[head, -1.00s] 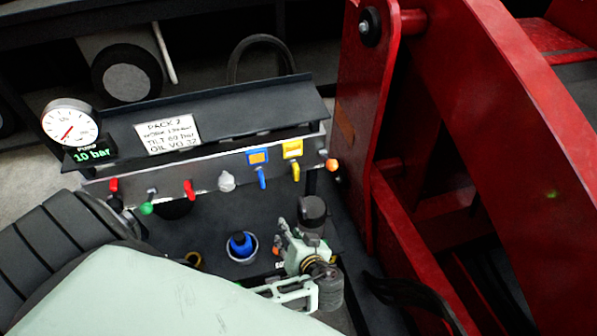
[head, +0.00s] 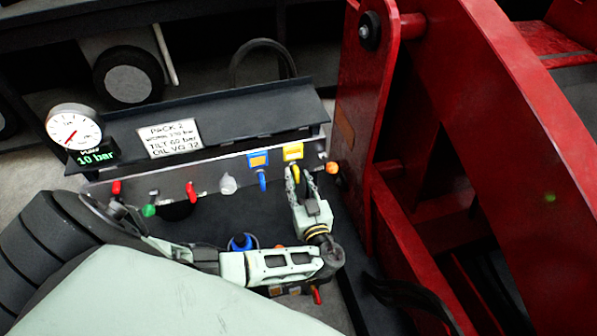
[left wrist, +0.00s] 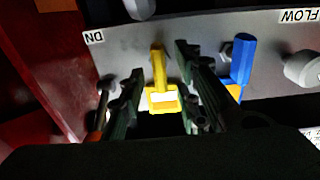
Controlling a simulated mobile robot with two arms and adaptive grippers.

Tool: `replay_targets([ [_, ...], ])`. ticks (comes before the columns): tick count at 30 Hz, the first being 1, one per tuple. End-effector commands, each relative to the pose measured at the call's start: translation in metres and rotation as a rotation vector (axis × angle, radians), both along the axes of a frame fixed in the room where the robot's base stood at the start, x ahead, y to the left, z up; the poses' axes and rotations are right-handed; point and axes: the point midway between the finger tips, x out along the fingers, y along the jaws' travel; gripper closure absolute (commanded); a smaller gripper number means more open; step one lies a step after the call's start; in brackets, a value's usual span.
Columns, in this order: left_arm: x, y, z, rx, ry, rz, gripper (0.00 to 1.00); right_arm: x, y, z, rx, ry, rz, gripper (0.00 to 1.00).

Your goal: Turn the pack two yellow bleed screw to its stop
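The pack two panel (head: 210,179) carries a row of coloured controls. The yellow bleed screw (head: 296,174) hangs below a yellow tag (head: 293,151) near its right end. In the left wrist view the yellow bleed screw (left wrist: 158,65) shows between my two dark fingers, with its yellow tag (left wrist: 163,101) below it. My left gripper (head: 303,180) is at the panel, fingers apart on either side of the screw. A gap shows on both sides in the wrist view (left wrist: 158,76), so it is open; contact is not visible. My right gripper is in neither view.
A blue handle (head: 262,180) hangs just left of the yellow one, close to a finger. An orange knob (head: 332,168) is at the panel's right end. The red frame (head: 360,130) stands close on the right. A gauge (head: 74,128) with a 10 bar display is at left.

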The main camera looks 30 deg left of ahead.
Motion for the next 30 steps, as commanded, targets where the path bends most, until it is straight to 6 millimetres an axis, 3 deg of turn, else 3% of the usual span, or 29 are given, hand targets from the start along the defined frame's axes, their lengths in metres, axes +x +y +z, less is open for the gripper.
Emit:
replay_targets([
  [10,0.0031,0.0039,-0.0005,0.000,0.001,0.000,0.70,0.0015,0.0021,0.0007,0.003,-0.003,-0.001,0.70],
  [20,0.0029,0.0037,-0.0005,0.000,0.001,0.000,0.99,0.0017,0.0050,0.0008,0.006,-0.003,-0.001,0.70],
  [30,0.0028,0.0037,-0.0008,0.004,0.007,0.000,1.00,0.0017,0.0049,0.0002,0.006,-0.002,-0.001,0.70],
])
